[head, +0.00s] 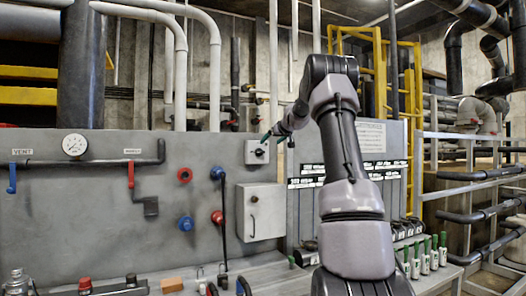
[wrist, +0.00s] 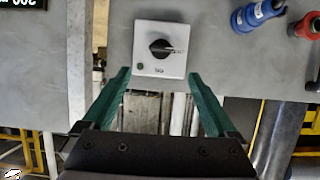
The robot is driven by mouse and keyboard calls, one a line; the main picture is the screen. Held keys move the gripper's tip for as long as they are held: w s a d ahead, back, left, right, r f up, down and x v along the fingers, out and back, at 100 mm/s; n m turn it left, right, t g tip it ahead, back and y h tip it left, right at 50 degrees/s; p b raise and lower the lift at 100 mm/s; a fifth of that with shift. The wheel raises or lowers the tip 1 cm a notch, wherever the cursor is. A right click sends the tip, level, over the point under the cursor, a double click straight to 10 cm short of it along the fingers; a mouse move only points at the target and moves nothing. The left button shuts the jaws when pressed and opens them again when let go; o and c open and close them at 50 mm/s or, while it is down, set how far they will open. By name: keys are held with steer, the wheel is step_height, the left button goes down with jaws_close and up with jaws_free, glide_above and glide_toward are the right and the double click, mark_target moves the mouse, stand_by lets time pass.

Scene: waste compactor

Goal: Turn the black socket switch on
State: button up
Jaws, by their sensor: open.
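The black socket switch (head: 257,151) is a black rotary knob on a small white square box on the upper part of the grey panel. In the wrist view the knob (wrist: 160,47) shows a pale pointer line running roughly sideways, toward the right. A small green round spot sits near one corner of the box. My gripper (head: 277,140) is in front of the box in the head view. In the wrist view its two green fingers (wrist: 158,74) are spread apart with nothing between them, short of the knob in the picture; contact is not visible.
A grey cabinet box (head: 260,213) is mounted below the switch. Blue (head: 217,172) and red (head: 184,175) round fittings, a gauge (head: 74,145) and a red-handled valve (head: 130,174) are to the left. Green-topped bottles (head: 425,255) stand at the lower right.

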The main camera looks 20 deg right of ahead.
mark_target(261, 151)
steer(key=x, duration=1)
steer(key=shift+w+f, duration=0.15)
steer(key=shift+w, duration=0.05)
steer(key=shift+a, duration=0.1)
steer(key=c, duration=1.4)
